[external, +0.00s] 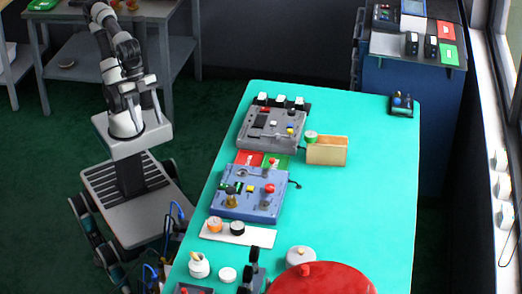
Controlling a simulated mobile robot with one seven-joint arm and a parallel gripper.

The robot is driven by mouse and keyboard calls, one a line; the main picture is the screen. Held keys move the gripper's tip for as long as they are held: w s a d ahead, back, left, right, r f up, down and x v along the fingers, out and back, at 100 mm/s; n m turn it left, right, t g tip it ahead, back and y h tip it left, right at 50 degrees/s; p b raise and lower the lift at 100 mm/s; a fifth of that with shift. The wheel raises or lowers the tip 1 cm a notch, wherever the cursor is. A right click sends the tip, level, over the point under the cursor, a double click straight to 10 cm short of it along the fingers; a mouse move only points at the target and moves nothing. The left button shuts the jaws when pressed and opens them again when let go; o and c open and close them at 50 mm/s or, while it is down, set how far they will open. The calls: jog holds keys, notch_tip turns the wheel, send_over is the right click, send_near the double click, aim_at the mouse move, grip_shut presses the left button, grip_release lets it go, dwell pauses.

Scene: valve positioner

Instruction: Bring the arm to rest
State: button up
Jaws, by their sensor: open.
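My arm stands on its mobile base at the left, folded above the base, with its upper links raised toward the top edge of the picture. My gripper (146,104) points down close in front of the arm's own lower column. Its two fingers look apart, with nothing seen between them. It is well to the left of the turquoise table (370,205) and touches nothing on it.
A grey device (270,130), a blue device (247,193) and a wooden box (327,151) sit on the table. A red round object (320,280) is at its near end. A grey bench (85,48) stands behind my arm. Dark green floor (205,105) separates my base from the table.

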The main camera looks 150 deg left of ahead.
jog(key=shift+r, duration=0.1)
notch_tip(320, 180, up, 20)
jog(key=p, duration=2)
jog(key=shift+r, duration=0.1)
